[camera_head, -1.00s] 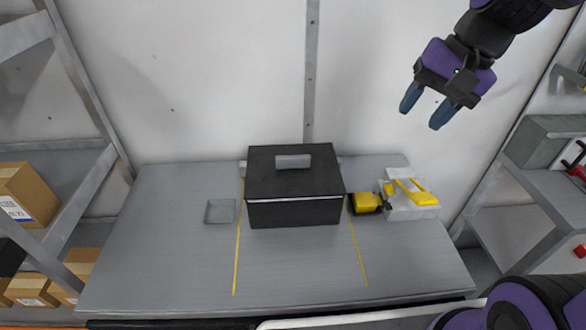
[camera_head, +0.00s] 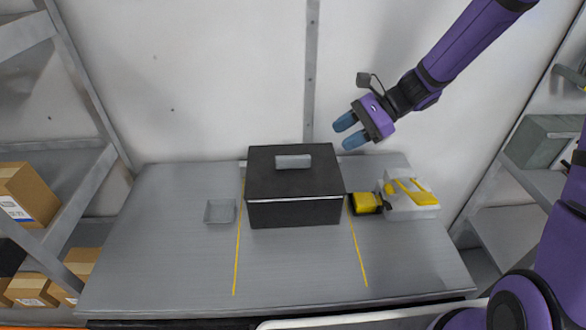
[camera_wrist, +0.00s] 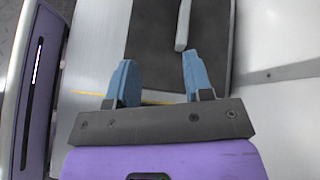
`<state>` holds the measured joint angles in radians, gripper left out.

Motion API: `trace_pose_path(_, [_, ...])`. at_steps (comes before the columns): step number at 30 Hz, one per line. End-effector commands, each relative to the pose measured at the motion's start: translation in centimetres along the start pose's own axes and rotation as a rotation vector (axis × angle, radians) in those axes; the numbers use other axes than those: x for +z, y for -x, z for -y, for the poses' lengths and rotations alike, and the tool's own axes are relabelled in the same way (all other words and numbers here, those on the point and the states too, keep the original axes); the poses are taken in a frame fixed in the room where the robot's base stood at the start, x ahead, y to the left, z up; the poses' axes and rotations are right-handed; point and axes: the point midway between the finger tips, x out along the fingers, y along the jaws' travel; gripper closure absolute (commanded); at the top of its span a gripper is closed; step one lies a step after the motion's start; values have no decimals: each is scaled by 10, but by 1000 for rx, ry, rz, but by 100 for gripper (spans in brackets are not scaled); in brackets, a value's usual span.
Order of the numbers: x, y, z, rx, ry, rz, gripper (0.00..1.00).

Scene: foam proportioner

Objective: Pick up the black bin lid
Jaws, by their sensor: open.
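The black bin lid (camera_head: 258,177) lies on top of the black bin (camera_head: 294,214) in the middle of the table. A grey handle (camera_head: 293,161) stands on the lid toward its back. My gripper (camera_head: 340,133) is open and empty, above and to the right of the bin, with its blue fingers pointing left. In the wrist view the lid (camera_wrist: 160,40) shows beyond my open fingers (camera_wrist: 158,75). The handle (camera_wrist: 183,25) is seen there near the top, ahead of the right finger. My gripper is apart from the lid and handle.
A small grey tray (camera_head: 220,211) sits left of the bin. A yellow and black item (camera_head: 366,203) and a white container with yellow parts (camera_head: 410,207) stand to its right. The front of the table (camera_head: 300,270) is clear. A wall is close behind.

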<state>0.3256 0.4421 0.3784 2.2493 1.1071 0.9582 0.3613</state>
Motion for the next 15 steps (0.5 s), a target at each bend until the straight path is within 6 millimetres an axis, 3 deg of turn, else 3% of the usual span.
trace_pose_path(6, [-29, -23, 18, -68, -195, 124, 53])
trace_pose_path(15, [-41, -38, 28, -105, -294, 187, 53])
